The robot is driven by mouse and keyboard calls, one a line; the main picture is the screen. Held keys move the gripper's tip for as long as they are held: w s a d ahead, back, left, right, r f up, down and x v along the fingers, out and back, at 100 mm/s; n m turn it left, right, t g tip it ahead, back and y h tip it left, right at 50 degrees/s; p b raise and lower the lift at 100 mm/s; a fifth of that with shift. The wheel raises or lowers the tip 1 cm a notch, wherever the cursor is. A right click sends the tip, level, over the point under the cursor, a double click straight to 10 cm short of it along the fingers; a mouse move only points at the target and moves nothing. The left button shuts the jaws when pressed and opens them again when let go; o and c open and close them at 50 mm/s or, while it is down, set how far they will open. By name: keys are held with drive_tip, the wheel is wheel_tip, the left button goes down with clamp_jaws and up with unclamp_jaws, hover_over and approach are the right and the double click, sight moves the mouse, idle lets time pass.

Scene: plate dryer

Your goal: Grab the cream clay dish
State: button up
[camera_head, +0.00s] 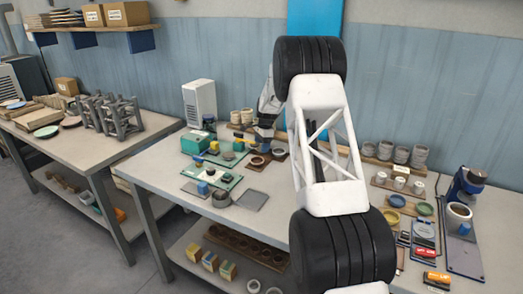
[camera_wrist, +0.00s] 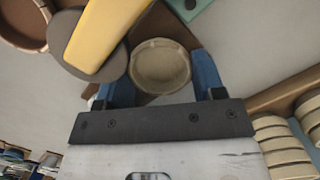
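The cream clay dish (camera_wrist: 160,66) is round and shallow with a raised rim. In the wrist view it appears between the two blue fingers of my gripper (camera_wrist: 164,68), on or above a brown board. The fingers are spread wide, one on each side of the dish. A narrow gap shows at the right finger; contact at the left finger is unclear. In the head view my white and black arm hides part of the bench, and my gripper is mostly hidden behind it.
A yellow piece over a dark grey disc (camera_wrist: 95,58) stands close to the left finger. A brown round dish (camera_wrist: 22,22) is at upper left. Stacked cream bowls (camera_wrist: 283,140) are at right. In the head view, a white tower (camera_head: 199,103) stands at the workbench's back.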

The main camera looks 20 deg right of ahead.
drive_tip(key=shift+c, duration=1.4)
drive_tip(key=shift+r, duration=0.1)
wheel_tip(320, 180, up, 10)
